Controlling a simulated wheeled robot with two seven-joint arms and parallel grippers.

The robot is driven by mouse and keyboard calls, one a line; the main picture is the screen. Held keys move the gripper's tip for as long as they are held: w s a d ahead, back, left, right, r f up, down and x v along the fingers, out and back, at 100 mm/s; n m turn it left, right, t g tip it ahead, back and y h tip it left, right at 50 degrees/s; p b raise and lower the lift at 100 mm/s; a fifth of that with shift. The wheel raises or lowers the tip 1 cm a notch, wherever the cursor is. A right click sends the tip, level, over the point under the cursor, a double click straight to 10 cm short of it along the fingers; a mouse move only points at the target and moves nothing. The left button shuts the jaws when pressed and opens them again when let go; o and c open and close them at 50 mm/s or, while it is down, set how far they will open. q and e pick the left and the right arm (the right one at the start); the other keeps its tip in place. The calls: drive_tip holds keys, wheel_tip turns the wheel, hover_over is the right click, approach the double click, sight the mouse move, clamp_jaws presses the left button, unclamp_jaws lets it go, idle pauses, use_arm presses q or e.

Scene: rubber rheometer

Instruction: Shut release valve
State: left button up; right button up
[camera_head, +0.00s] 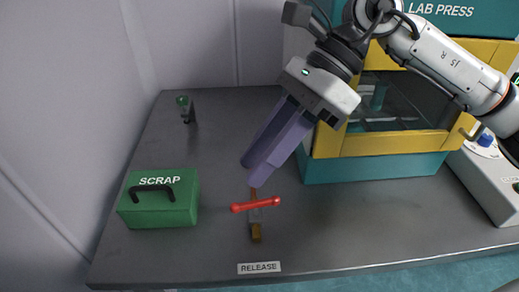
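The release valve has a red crossbar handle (256,205) over a small brass-coloured body (256,233), behind the RELEASE label (259,268) at the bench's front edge. The handle lies roughly left to right in the picture. My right gripper (254,174) reaches down from the upper right, with its purple fingertips just behind and above the handle. I cannot tell whether they touch the valve. The two fingers lie close together, and the gap between them is not clear. My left gripper is not in view.
A green SCRAP box (160,200) with a black handle stands left of the valve. A small green-topped post (185,108) stands at the back left. The yellow and teal lab press (385,150) fills the right. A control box (490,170) sits far right.

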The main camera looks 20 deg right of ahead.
sight(259, 201)
drive_tip(key=w+d+f+h, duration=0.1)
drive_tip(key=f, duration=0.1)
drive_tip(key=w+d+f+t+h, duration=0.1)
drive_tip(key=d+f, duration=0.1)
drive_tip(key=w+d+f+h, duration=0.1)
drive_tip(key=shift+d+f+t+h, duration=0.3)
drive_tip(key=shift+d+f, duration=0.05)
drive_tip(key=shift+f, duration=0.4)
drive_tip(key=p+x, duration=0.1)
drive_tip(key=x, duration=0.8)
drive_tip(key=shift+a+f, duration=0.1)
drive_tip(key=shift+f, duration=0.25)
drive_tip(key=shift+c, duration=0.4)
clamp_jaws()
drive_tip(key=shift+f+m+b, duration=0.3)
drive_tip(key=shift+b, duration=0.95)
drive_tip(key=shift+r+m+t+b, duration=0.2)
drive_tip(key=shift+m+t+b, duration=0.1)
drive_tip(key=shift+t+b, duration=0.15)
drive_tip(key=shift+r, duration=0.15)
